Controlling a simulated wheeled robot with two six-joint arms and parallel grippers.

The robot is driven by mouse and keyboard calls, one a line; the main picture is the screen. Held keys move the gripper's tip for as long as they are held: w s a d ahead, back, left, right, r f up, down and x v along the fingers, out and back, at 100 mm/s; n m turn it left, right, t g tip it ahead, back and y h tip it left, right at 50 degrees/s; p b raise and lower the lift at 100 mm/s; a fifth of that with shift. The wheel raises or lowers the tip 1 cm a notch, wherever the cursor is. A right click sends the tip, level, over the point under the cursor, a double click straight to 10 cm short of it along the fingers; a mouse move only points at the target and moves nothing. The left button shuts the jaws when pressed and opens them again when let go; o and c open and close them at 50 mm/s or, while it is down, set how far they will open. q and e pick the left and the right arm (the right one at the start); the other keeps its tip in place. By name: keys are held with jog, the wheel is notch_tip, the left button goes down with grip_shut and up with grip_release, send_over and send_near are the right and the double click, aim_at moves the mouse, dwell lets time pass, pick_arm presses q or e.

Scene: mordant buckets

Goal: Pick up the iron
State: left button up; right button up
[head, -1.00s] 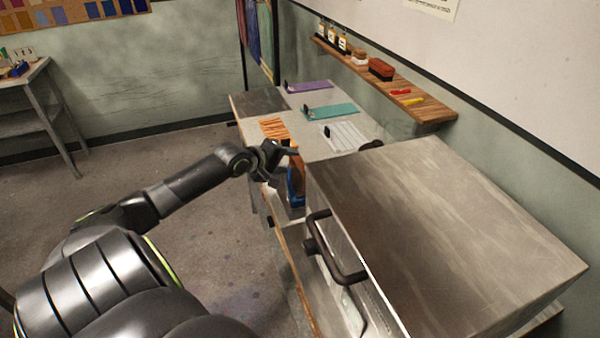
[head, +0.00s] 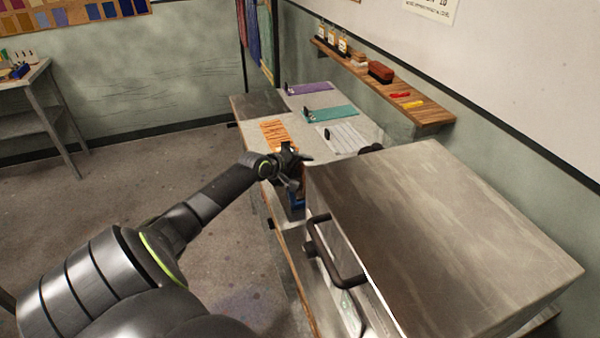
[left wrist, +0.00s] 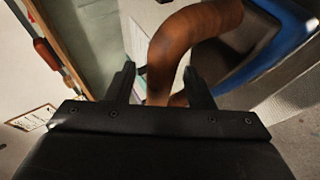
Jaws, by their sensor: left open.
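The iron (head: 298,203) has a blue body and a brown curved handle. In the head view it stands at the near edge of the worktable, largely hidden behind my left gripper (head: 289,165). In the left wrist view the iron's handle (left wrist: 190,32) fills the upper middle, with the blue body to its right. My left gripper (left wrist: 160,84) is open, and the lower part of the handle shows between its two fingers. I cannot tell whether either finger touches it. My right gripper is in neither view.
A large metal box (head: 450,230) with a dark bar handle (head: 335,252) stands just right of the iron. Several clipboard-like boards, one teal (head: 330,114), lie on the worktable (head: 258,104). A wooden wall shelf (head: 425,108) holds bottles and a brush.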

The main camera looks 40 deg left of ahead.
pick_arm(q)
grip_shut()
dwell(1.2)
jog(key=shift+w+r, duration=0.1)
